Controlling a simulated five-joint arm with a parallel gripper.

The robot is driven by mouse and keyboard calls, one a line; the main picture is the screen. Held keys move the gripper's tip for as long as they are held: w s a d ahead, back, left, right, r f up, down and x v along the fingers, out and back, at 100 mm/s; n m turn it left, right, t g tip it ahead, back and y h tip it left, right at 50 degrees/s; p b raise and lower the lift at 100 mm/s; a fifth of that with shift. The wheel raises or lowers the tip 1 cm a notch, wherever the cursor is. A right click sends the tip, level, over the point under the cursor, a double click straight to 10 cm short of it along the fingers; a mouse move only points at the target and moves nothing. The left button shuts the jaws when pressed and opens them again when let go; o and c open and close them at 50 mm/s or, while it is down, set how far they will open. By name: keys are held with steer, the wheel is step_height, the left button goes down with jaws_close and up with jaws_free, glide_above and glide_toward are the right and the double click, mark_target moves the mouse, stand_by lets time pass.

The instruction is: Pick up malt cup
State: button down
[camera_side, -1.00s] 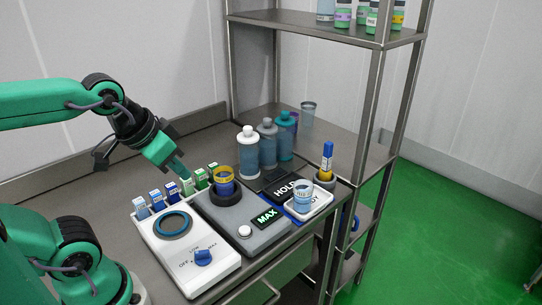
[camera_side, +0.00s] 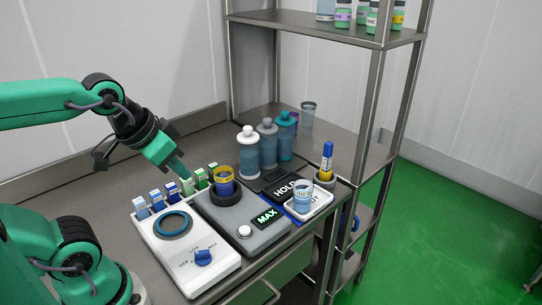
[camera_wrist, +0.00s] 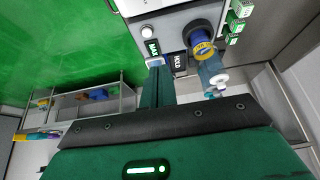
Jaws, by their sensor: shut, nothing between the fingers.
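A blue cup with a yellow rim and yellow band (camera_side: 223,182) stands upright in the dark round seat of the grey machine with the MAX display. It also shows in the wrist view (camera_wrist: 202,46), upper right. A pale blue cup with a label (camera_side: 302,199) stands on a small white tray (camera_side: 322,203) at the machine's right. I cannot read which cup is marked malt. My gripper (camera_side: 182,173) is shut and empty, left of the yellow-banded cup and apart from it, above the row of small cartons. In the wrist view my fingers (camera_wrist: 158,80) point at the machine.
Several small cartons (camera_side: 156,199) stand in a row behind the white hotplate (camera_side: 200,262) with a blue knob. Three bottles (camera_side: 248,155) stand behind the machine (camera_side: 253,213). A blue marker-like object (camera_side: 327,162) stands upright in a holder. A metal shelf rack (camera_side: 372,105) rises at the right.

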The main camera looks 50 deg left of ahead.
steer(key=c, duration=0.6)
jaws_free()
steer(key=shift+w, duration=0.15)
steer(key=m+g, duration=0.4)
steer(key=g, duration=0.1)
glide_toward(225, 184)
steer(key=w+a+f, duration=0.1)
steer(key=a+f, duration=0.1)
steer(key=shift+w+f+m+g, duration=0.1)
steer(key=shift+w+m+g, duration=0.2)
steer(key=shift+w, duration=0.05)
steer(key=shift+f, duration=1.3)
steer(key=shift+f, duration=0.1)
